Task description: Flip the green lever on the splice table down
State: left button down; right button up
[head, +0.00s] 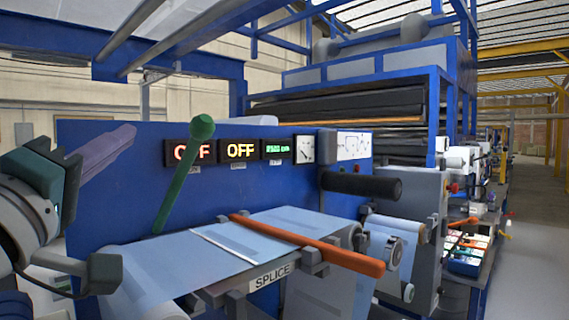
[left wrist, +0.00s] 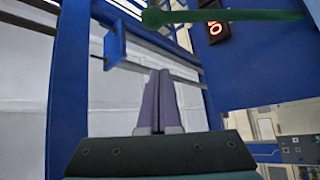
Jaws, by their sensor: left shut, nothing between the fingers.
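The green lever (head: 178,185) stands raised at the splice table, leaning to the right. Its round knob (head: 202,127) is at the top, in front of the blue panel. In the left wrist view the lever (left wrist: 230,15) crosses the upper right, its knob (left wrist: 152,17) above the fingertips. My left gripper (head: 131,131) is to the left of the lever, with its purple fingers shut and empty, pointing toward the knob's side. In the left wrist view the fingers (left wrist: 159,73) are together, with a visible gap to the lever. My right gripper is in neither view.
The splice table (head: 225,285) carries a light blue film sheet (head: 262,236) and an orange bar (head: 310,246). A blue panel (head: 100,215) with lit displays (head: 240,150) stands behind the lever. A dark roller (head: 360,186) juts out at the right.

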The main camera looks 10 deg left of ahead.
pick_arm(q)
jog(key=shift+w+a+r+n+t+y, duration=0.25)
jog(key=shift+w+n+t+y, duration=0.15)
jog(key=shift+w+n, duration=0.1)
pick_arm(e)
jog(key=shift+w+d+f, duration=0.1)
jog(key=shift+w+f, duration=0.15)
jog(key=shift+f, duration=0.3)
pick_arm(q)
jog(key=shift+s, duration=0.1)
jog(key=p+x, duration=0.4)
jog(key=x, duration=0.6)
jog(key=d+f, duration=0.1)
jog(key=d+f+p, duration=0.1)
jog(key=d, duration=0.1)
jog(key=shift+d+f, duration=0.2)
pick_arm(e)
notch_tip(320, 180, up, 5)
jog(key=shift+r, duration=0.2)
